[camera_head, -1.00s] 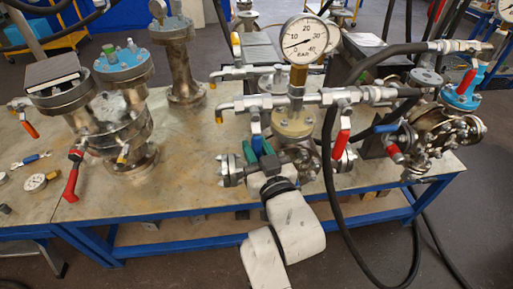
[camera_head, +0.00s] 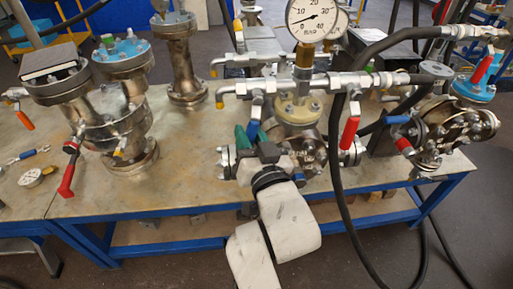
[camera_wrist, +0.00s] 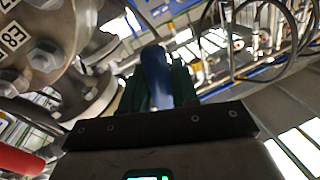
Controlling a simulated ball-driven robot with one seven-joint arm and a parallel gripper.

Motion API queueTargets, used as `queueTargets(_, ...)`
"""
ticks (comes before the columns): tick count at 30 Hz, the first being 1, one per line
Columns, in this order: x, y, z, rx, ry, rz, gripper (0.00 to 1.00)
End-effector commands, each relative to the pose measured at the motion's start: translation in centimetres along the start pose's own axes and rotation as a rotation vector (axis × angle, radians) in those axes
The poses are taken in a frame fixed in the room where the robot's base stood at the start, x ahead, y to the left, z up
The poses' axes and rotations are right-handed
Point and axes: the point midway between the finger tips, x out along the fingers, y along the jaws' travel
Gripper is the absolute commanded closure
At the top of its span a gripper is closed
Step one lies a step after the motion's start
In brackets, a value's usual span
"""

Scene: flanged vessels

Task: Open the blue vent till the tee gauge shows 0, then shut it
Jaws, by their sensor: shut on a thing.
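The blue vent handle (camera_head: 252,131) hangs below a valve on the horizontal pipe of the tee. My gripper (camera_head: 251,138), with green fingers, is shut on this handle; the fingers hide part of it. In the wrist view the blue handle (camera_wrist: 156,76) stands upright between the dark green fingers. The tee gauge (camera_head: 313,20) is a white round dial above the brass stem. Its needle points left, low on the scale between 0 and 10; the exact value is too small to read.
A red-handled valve (camera_head: 349,132) sits right of the vent on the same pipe. A black hose (camera_head: 333,180) loops down in front of the bench (camera_head: 190,180). Flanged vessels (camera_head: 120,125) stand at left.

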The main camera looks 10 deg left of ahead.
Motion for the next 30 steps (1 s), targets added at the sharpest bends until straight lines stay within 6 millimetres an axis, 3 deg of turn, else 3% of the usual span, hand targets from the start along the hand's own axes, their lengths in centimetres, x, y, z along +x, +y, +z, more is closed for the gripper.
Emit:
queueTargets(1,0.1,-0.2,0.8,0.042,0.015,-0.003,1.0)
queueTargets(11,0.5,-2.6,0.3,0.351,0.076,-0.004,1.0)
queueTargets(30,1.2,-6.2,-2.9,0.946,0.19,-0.004,1.0)
